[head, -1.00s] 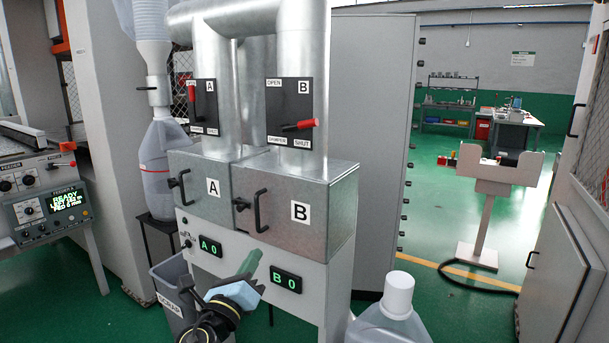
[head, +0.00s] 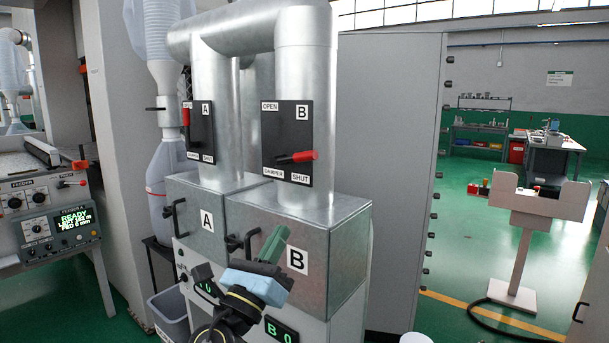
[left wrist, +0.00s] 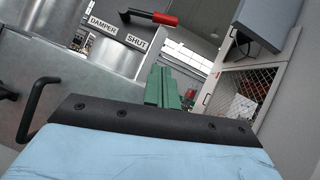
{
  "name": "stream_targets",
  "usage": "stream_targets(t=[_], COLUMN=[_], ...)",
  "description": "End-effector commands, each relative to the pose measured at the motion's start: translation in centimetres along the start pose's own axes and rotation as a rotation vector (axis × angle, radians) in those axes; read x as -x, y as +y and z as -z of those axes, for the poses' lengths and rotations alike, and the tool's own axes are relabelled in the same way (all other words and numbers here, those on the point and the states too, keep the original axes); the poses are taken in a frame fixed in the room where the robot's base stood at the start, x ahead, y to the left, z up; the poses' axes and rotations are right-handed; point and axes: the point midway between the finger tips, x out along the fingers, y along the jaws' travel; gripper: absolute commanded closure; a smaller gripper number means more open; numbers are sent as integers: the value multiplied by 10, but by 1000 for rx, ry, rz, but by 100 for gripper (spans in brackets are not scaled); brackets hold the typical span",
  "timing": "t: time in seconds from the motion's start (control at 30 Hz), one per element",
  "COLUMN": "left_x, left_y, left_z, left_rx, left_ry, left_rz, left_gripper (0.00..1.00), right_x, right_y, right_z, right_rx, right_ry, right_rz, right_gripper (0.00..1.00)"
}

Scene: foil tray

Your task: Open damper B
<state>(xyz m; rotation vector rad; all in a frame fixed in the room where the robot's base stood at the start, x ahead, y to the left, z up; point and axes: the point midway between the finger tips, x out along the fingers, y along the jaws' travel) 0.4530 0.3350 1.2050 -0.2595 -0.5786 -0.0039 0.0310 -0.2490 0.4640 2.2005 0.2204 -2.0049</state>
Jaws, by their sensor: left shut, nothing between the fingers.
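Damper B's black plate (head: 270,131) is on the right duct, marked OPEN at the top and SHUT at the lower right. Its red-tipped lever (head: 303,156) lies nearly level, pointing right toward the SHUT side. The lever also shows in the left wrist view (left wrist: 162,18), at the top and apart from the fingers. My left gripper (head: 274,243) is in front of box B, below the lever. Its green fingers (left wrist: 162,88) are together and empty. Damper A's red lever (head: 186,115) stands upright by its OPEN side. My right gripper is not in view.
Metal box B (head: 335,245) with a black handle is just behind my left gripper; box A (head: 183,216) is beside it. A feeder panel (head: 45,210) stands at the left. A grey bin (head: 172,312) is at the lower left.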

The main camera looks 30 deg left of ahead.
Motion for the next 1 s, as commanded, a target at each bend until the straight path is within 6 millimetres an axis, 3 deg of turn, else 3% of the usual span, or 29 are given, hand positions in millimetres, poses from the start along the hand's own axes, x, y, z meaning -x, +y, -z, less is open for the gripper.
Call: stream_targets(t=[0.27, 0.8, 1.0], left_x=[-9, -103, -122], left_y=[0, 0, 0], left_z=[-1, -2, -23], left_rx=[0, 1, -1], left_ry=[0, -2, 0], left_rz=[0, 0, 0], left_gripper=[100, 100, 100], right_x=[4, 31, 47], right_y=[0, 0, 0], right_z=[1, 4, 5], right_rx=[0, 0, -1], right_ry=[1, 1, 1], right_rz=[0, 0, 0], right_gripper=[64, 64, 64])
